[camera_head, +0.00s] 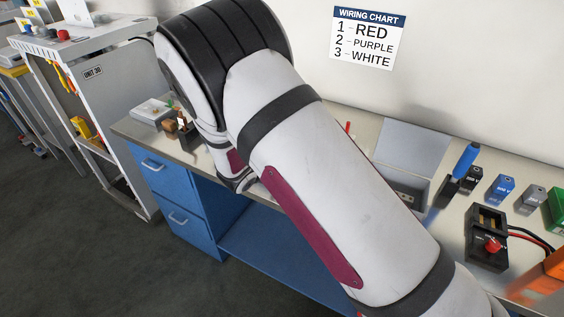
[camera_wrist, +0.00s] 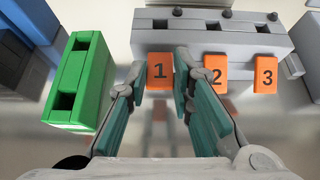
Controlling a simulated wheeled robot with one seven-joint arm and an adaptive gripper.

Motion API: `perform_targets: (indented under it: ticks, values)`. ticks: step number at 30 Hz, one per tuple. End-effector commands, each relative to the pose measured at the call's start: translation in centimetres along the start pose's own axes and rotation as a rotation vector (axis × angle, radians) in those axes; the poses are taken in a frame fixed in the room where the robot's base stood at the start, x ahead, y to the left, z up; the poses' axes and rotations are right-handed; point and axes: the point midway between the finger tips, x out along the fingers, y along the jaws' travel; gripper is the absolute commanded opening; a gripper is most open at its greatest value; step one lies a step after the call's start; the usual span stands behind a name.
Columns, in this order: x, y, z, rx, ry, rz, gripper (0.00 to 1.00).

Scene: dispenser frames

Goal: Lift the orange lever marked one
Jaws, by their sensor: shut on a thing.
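The orange lever marked one (camera_wrist: 160,74) is the leftmost of three orange levers on a grey block (camera_wrist: 215,38) in the wrist view. The lever marked two (camera_wrist: 214,75) and the lever marked three (camera_wrist: 265,74) are to its right. My gripper (camera_wrist: 160,80) has its teal-padded fingers on either side of the lever marked one and is shut on it. The right fingertip partly overlaps the edge of lever two. In the head view my arm hides the gripper, and I cannot make out the levers there.
A green block (camera_wrist: 70,103) stands close left of my gripper. The head view shows a workbench with a black box with a red knob (camera_head: 488,243), a blue-handled tool (camera_head: 465,162) and small blocks. A wiring chart (camera_head: 367,38) hangs on the wall.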

Motion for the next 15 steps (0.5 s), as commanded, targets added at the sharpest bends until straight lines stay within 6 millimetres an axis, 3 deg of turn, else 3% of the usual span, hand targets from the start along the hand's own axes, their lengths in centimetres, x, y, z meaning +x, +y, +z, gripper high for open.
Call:
perform_targets:
  ticks: [15]
  values:
    - [0.1, 0.0, 1.9, 0.011, 0.382, 0.0, 0.0]
